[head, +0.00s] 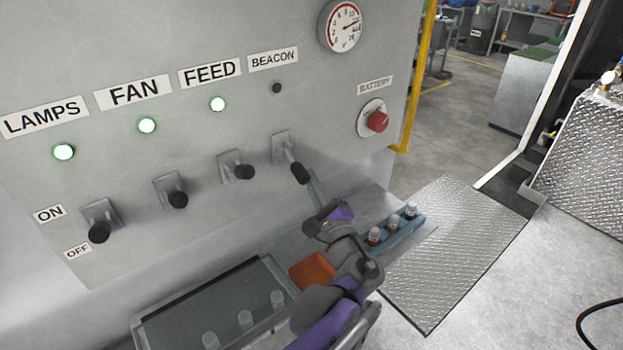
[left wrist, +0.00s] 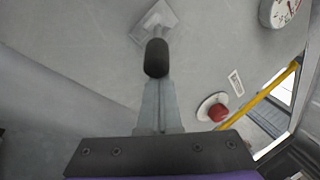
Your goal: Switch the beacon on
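The grey panel carries a BEACON label (head: 273,59), with a dark, unlit indicator (head: 277,88) under it. The beacon lever (head: 300,173) is the rightmost of the row; its black knob points down and out, further below its plate than the feed lever's (head: 242,172). In the left wrist view the lever knob (left wrist: 157,58) is straight ahead of my fingertips. My left gripper (head: 316,187) is just below and right of the knob, its fingers (left wrist: 159,92) together with nothing seen between them. Whether they touch the knob I cannot tell. My right gripper is not in view.
A red battery knob (head: 377,121) sits right of the beacon lever. A yellow rail (head: 418,80) edges the panel. Below are a tray with an orange box (head: 312,271) and a blue rack (head: 398,233).

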